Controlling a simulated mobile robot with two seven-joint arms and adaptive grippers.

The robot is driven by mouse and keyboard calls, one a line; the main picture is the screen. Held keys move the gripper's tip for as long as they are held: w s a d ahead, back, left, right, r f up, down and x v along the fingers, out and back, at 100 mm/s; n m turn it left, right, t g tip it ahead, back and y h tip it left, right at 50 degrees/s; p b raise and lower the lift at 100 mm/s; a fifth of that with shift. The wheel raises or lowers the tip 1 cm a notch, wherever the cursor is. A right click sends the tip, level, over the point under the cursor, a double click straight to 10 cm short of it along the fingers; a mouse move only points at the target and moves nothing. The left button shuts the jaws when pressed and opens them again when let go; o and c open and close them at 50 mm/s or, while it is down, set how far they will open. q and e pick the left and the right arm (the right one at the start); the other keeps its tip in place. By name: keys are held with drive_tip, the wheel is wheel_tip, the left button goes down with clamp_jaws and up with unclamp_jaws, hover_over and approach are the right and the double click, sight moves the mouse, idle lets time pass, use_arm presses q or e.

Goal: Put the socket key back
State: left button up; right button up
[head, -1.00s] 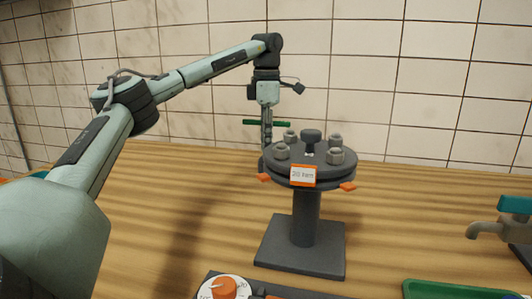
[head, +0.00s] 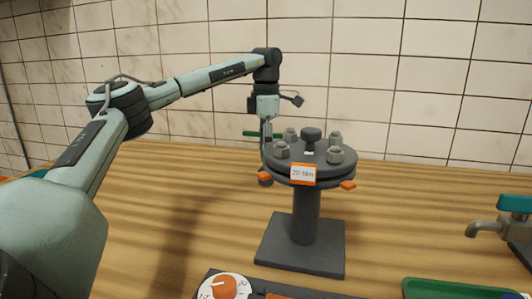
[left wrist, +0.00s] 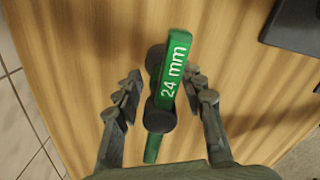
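The socket key has a green T-handle marked "24 mm" (left wrist: 174,80) and a dark shaft and socket. In the head view its green handle (head: 263,134) is level and its shaft hangs down just left of the flange. My left gripper (left wrist: 163,82) is around the key, with fingers spread on both sides and gaps visible beside it. In the head view the left gripper (head: 265,122) is at the key's handle, left of the flange top. I cannot tell whether the key's lower end touches the table. My right gripper is out of view.
A round dark flange (head: 340,168) with several bolts and a label stands on a square-based post right of the key. A dial (head: 225,287), a green tray (head: 460,290) and a tap (head: 490,229) lie nearer or right. The wooden table (head: 200,220) left of the post is clear.

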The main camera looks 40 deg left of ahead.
use_arm(q)
wheel_tip(320, 180, up, 12)
drive_tip(key=shift+r, duration=0.15)
idle(0.3)
